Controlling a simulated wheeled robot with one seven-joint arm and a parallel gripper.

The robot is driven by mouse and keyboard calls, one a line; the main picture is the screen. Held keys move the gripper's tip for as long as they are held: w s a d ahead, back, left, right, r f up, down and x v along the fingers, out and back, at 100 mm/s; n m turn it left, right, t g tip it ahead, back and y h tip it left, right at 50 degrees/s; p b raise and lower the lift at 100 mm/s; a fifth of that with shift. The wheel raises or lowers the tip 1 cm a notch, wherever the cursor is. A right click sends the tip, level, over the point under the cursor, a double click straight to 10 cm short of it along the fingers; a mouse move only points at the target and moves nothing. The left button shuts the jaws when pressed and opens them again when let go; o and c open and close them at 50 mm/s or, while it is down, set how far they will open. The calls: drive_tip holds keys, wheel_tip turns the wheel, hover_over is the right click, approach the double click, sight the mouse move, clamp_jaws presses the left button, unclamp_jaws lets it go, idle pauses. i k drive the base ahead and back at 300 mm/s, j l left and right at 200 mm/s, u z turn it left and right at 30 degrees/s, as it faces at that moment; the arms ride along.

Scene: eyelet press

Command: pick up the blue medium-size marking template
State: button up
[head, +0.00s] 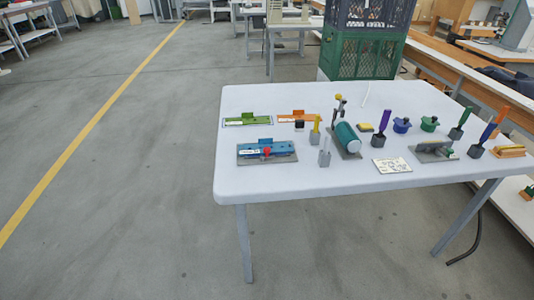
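A long blue piece (259,151), which looks like the blue marking template, lies at the left front of the white table. It sits on a flat grey plate (286,158) and has a small raised tab at its back edge and a red part at its front. A green template-like piece (247,120) lies behind it to the left, and an orange one (291,117) behind it to the right. Their exact sizes are hard to judge from here. My gripper is not in view.
The white table (240,185) also holds a teal cylinder (346,138), a white printed card (391,165) and several upright coloured handles in grey blocks. Stacked crates (358,55) stand behind it, and a wooden bench (480,78) runs along the right.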

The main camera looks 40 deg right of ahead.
sight(276, 148)
drive_tip(key=i+j+z, duration=0.35)
drive_tip(key=i+j, duration=0.45)
drive_tip(key=i, duration=0.25)
drive_tip(key=i+j+z, duration=0.35)
drive_tip(key=i+j, duration=0.55)
drive_tip(key=j, duration=0.15)
